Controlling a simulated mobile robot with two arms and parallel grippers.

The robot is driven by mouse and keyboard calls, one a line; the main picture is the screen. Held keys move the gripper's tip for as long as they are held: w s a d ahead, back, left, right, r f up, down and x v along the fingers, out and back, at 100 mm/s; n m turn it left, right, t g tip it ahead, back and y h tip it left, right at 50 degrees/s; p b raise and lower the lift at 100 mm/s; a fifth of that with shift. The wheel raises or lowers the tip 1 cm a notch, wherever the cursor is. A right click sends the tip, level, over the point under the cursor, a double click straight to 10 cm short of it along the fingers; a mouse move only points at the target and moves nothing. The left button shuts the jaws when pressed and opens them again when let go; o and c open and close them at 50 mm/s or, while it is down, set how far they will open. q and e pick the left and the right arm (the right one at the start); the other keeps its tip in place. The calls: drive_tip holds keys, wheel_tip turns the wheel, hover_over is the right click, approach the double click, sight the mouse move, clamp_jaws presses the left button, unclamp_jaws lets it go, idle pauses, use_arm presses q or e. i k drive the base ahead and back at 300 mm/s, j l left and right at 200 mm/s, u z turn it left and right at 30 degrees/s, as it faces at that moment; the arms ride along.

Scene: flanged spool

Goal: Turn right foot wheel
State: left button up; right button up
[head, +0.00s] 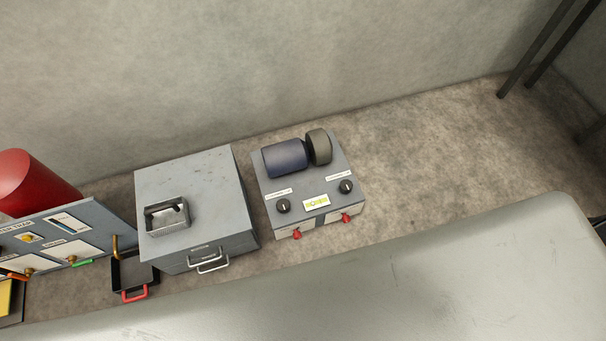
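No part that I can clearly tell as a foot wheel shows in the head view. A grey box (325,186) on the floor carries a dark blue cylinder (285,157) with a dark grey round wheel-like end (319,147) at its right. The box top has a left black knob (283,206), a right black knob (346,187) and a yellow label (316,203). A left red knob (297,235) and a right red knob (347,218) stick out of its front. Neither of my grippers is in view.
A larger grey box (190,165) with a metal handle stands left of it. Farther left are a control panel (90,222), a small black tray (133,272) and a red cylinder (35,183). A large pale grey surface (420,275) fills the foreground. The floor (430,150) at right is clear.

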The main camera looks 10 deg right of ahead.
sight(346, 186)
drive_tip(key=z, duration=0.95)
